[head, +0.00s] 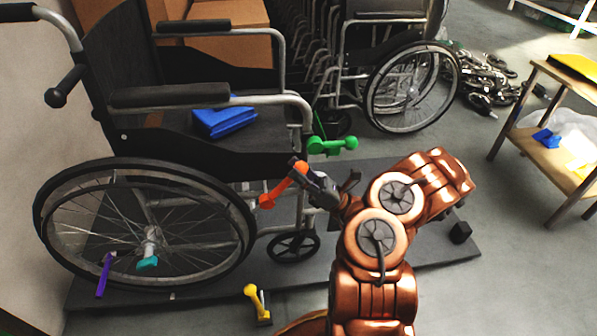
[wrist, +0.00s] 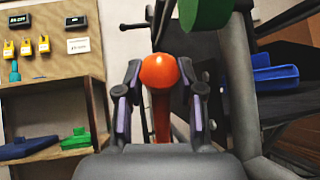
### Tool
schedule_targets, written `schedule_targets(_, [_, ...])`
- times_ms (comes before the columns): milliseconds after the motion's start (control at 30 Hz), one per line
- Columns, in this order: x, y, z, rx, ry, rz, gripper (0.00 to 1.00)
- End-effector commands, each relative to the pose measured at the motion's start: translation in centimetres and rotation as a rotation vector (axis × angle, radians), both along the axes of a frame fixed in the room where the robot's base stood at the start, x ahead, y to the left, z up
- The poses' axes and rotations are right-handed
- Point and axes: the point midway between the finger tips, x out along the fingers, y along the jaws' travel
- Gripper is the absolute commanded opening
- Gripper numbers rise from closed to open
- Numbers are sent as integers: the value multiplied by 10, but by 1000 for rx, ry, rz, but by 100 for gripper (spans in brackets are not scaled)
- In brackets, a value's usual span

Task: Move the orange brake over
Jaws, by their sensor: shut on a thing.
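The orange brake (head: 281,188) is a lever with rounded ends, held near the wheelchair's front frame. In the wrist view its round orange end (wrist: 160,72) and its shaft stand between the two fingers. My gripper (head: 299,176) is shut on it; it also shows in the wrist view (wrist: 160,105). The wheelchair (head: 208,135) stands on a dark platform, its large wheel at the left. I cannot tell whether the orange brake touches the wheelchair frame.
A green lever (head: 333,145) is on the frame just above my gripper. A yellow lever (head: 257,303) stands at the platform's front. Purple (head: 103,275) and teal (head: 147,262) parts are by the large wheel. A blue part (head: 224,122) lies on the seat. A wooden shelf (head: 540,150) stands right.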

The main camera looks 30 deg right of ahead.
Motion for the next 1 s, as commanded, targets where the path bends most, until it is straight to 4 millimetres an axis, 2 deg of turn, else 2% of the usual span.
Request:
schedule_targets(333, [0,0,0,2,0,0,0])
schedule_targets(367, [0,0,0,1,0,1,41])
schedule_targets(400, [0,0,0,1,0,1,45])
schedule_targets(767, [0,0,2,-5,2,-1,45])
schedule_targets(1000, [2,1,15,-89,34,-18,45])
